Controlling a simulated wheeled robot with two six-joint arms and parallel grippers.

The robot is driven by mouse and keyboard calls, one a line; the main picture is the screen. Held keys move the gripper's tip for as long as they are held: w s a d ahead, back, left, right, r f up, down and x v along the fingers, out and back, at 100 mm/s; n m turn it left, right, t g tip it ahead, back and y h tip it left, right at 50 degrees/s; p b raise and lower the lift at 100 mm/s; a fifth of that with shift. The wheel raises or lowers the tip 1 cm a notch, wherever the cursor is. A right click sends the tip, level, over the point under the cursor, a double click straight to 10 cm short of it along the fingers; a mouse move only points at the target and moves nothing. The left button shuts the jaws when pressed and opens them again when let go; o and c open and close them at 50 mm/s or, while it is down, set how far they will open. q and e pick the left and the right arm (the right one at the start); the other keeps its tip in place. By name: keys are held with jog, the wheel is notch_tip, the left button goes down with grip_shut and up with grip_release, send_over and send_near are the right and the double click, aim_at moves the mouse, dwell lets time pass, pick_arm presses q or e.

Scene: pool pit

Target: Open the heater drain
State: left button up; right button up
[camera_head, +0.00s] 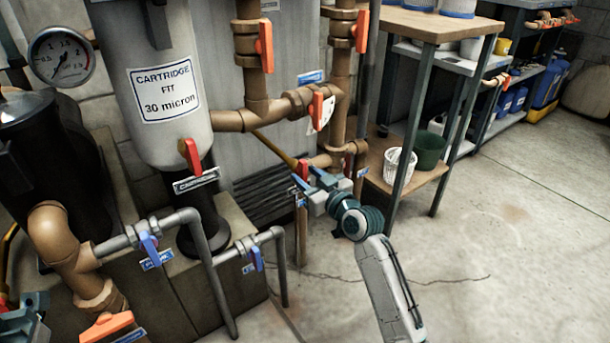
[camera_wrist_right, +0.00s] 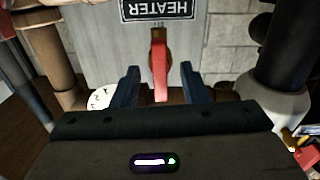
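A red lever handle (camera_wrist_right: 160,65) shows in the right wrist view, beside a plate reading HEATER (camera_wrist_right: 158,10), upside down and cut off by the frame edge. My right gripper (camera_wrist_right: 160,88) is open, with one dark blue finger on each side of the handle and a gap to each. In the head view my right gripper (camera_head: 308,180) is at the low brown pipe right of the filter, where a bit of red handle (camera_head: 303,168) shows beside it. A teal part at the lower left corner (camera_head: 22,322) appears to be my left gripper; its fingers are not clear.
Other orange-red handles (camera_head: 265,47) sit on the brown pipes above. The white cartridge filter (camera_head: 160,70) and grey pipes with blue handles (camera_head: 149,243) stand left. A wooden shelf (camera_head: 425,22) with a white basket (camera_head: 399,167) stands right. The floor at right is clear.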

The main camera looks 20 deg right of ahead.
jog(key=p+v, duration=0.2)
jog(key=v, duration=0.5)
dwell(0.3)
jog(key=shift+r, duration=0.1)
jog(key=shift+c, duration=0.2)
dwell(0.9)
